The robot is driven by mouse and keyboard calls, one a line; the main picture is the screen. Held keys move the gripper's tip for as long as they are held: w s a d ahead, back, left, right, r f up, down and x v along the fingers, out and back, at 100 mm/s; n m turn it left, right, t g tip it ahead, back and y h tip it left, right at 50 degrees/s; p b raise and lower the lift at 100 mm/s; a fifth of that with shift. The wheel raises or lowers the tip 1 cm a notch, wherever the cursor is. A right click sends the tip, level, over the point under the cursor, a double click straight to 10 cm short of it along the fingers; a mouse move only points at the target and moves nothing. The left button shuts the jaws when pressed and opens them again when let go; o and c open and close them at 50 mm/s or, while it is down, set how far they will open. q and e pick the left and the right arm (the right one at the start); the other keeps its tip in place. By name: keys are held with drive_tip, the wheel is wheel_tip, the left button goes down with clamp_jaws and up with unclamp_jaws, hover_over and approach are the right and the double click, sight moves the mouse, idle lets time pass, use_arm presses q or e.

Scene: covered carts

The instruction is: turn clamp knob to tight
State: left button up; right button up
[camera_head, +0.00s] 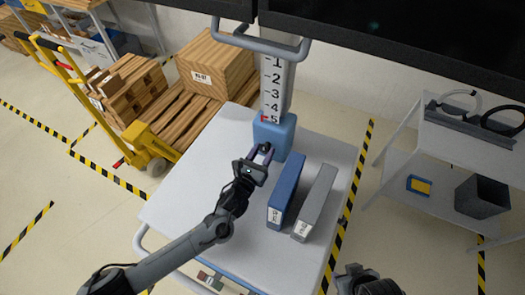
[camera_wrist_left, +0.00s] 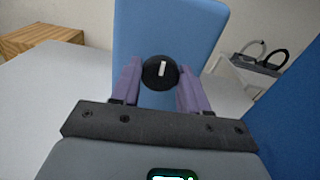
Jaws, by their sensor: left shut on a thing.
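The black clamp knob (camera_wrist_left: 160,72) sits on the front of the blue clamp block (camera_head: 273,134) at the foot of the numbered post. The blue face (camera_wrist_left: 185,35) fills the middle of the left wrist view. The knob's white mark points nearly straight up, leaning slightly right. My left gripper (camera_head: 261,153) reaches the block from the front. In the left wrist view its purple fingers are shut on the knob, one on each side. My right gripper (camera_head: 362,280) is partly in view at the bottom edge, and its jaws cannot be made out.
A blue binder (camera_head: 284,195) and a grey binder (camera_head: 315,203) stand on the white cart top (camera_head: 185,200), right of my left gripper. The numbered post (camera_head: 273,88) rises behind. A yellow pallet truck (camera_head: 150,150) with boxes is left, a shelf (camera_head: 450,150) right.

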use_arm(q)
drive_tip(key=shift+m, duration=0.4)
drive_tip(key=o, duration=1)
drive_tip(key=shift+o, duration=0.2)
drive_tip(key=v, duration=1.1)
drive_tip(key=shift+w, duration=0.1)
